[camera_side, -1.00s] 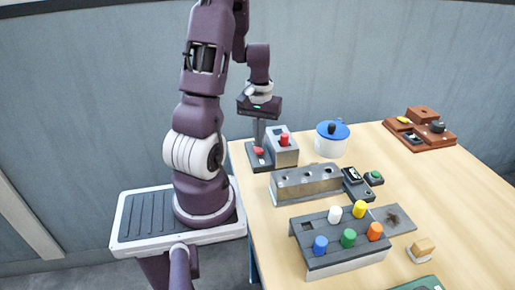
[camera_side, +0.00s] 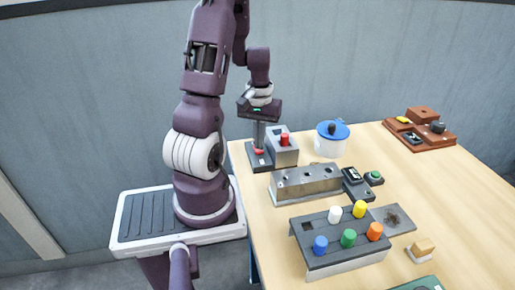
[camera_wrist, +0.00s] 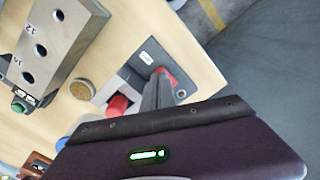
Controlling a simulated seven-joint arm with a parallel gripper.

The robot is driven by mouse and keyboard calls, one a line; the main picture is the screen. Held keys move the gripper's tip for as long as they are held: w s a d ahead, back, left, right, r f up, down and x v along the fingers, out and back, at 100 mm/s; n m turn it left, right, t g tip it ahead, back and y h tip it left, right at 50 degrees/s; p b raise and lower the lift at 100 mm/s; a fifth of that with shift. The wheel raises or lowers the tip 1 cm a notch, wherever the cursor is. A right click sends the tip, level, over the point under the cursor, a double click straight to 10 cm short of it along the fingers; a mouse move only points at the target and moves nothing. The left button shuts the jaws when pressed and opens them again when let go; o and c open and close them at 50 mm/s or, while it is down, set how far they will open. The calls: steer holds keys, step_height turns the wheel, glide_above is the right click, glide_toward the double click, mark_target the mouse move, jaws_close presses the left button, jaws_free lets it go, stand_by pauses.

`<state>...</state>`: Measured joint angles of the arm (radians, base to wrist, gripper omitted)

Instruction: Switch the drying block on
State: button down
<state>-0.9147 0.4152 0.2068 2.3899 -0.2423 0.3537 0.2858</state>
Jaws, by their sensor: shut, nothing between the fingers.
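A grey block (camera_side: 283,149) with a red cylinder (camera_side: 285,138) standing in its top sits at the table's back left edge. Beside it is a dark base plate (camera_side: 257,160) with a red switch (camera_side: 259,152). In the wrist view the red switch (camera_wrist: 168,74) is partly behind my fingers, and the red cylinder (camera_wrist: 118,106) shows to the left. My gripper (camera_side: 259,147) is shut and empty, pointing down over the switch. I cannot tell whether the fingertips touch it. No label names the drying block.
A metal block with holes (camera_side: 306,183) has a small dark unit (camera_side: 355,180) at its end and a green button (camera_side: 374,177) nearby. A blue-lidded white pot (camera_side: 331,139) stands behind. A rack (camera_side: 318,252) of coloured caps is in front.

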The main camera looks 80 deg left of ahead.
steer(key=shift+f, duration=0.55)
steer(key=shift+r, duration=3.5)
